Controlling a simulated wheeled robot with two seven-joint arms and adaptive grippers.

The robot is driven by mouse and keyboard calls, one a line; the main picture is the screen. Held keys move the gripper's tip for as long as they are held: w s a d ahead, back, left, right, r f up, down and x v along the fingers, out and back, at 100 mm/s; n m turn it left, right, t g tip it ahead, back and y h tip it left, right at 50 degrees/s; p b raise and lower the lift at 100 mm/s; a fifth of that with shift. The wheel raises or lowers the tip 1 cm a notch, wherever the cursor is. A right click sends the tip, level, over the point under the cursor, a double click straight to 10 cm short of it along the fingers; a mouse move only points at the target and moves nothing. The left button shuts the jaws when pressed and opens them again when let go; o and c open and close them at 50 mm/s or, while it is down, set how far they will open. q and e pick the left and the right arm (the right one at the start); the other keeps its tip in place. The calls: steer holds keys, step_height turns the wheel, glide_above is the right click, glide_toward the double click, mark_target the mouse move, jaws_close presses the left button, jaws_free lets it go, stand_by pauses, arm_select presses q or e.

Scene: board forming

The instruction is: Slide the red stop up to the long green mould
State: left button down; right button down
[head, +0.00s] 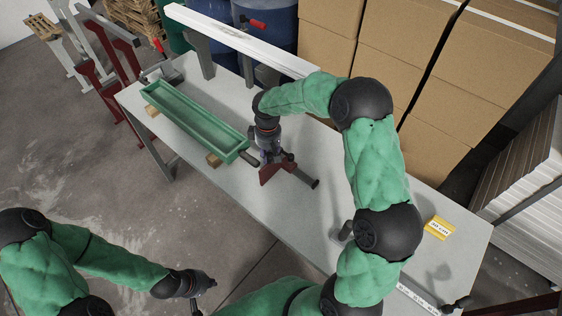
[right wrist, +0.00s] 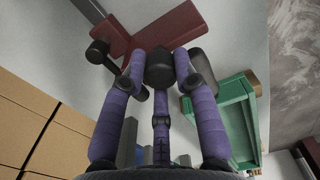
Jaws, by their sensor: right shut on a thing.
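The long green mould (head: 200,125) is an open trough lying along the table on wooden blocks. The red stop (head: 276,174) stands on the table just beyond the mould's near right end, with a small gap between them. My right gripper (head: 272,158) is over the stop and shut on it; its purple fingers partly hide it. In the right wrist view the red stop (right wrist: 130,24) is at the fingertips and the mould's end (right wrist: 228,115) is to the right. My left gripper (head: 203,284) is low at the left, off the table, its fingers too small to read.
The grey table (head: 300,225) is mostly clear toward the front right. A dark rod with a black knob (head: 314,184) sticks out from the stop. A white beam (head: 240,40) runs behind the mould. A yellow box (head: 438,228) lies at the right; cardboard boxes (head: 400,60) stand behind.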

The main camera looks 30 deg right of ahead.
steer(key=shift+w+a, duration=0.25)
steer(key=shift+w, duration=0.35)
steer(key=shift+w+a, duration=0.2)
steer(key=shift+w, duration=0.35)
steer(key=c, duration=1)
jaws_free()
steer(key=shift+o, duration=0.2)
steer(key=shift+r, duration=0.1)
step_height(320, 180, up, 12)
